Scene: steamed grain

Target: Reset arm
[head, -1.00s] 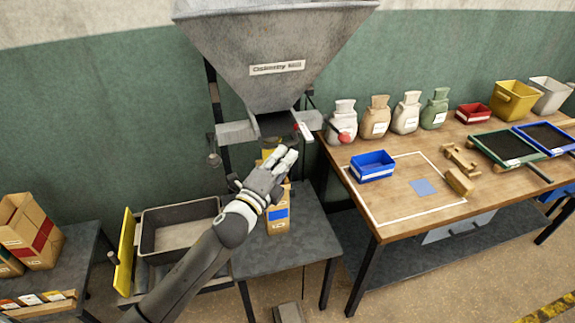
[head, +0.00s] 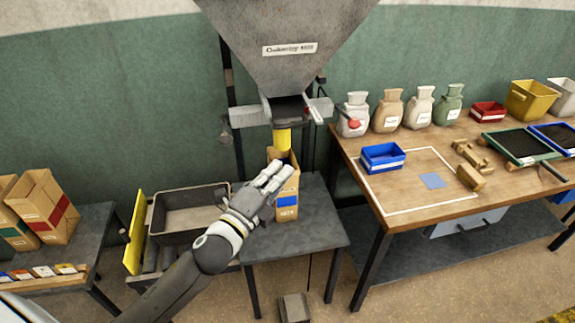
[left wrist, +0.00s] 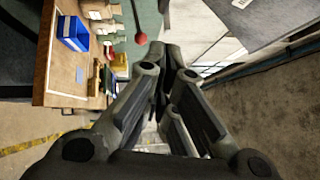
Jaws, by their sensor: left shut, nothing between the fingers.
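My left gripper (head: 272,178) is shut and empty in the head view. It is in front of the cardboard box with a blue label (head: 287,202) and hides part of it; I cannot tell whether they touch. My right gripper is not in view.
A grey bin (head: 190,212) with a yellow side panel (head: 135,232) is left of the small table. The wooden workbench (head: 400,222) at right holds a blue tray (head: 383,158), several sacks and wooden pieces. Cardboard boxes (head: 45,208) stand on the far-left table. A pedal-like block (head: 294,307) is on the floor.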

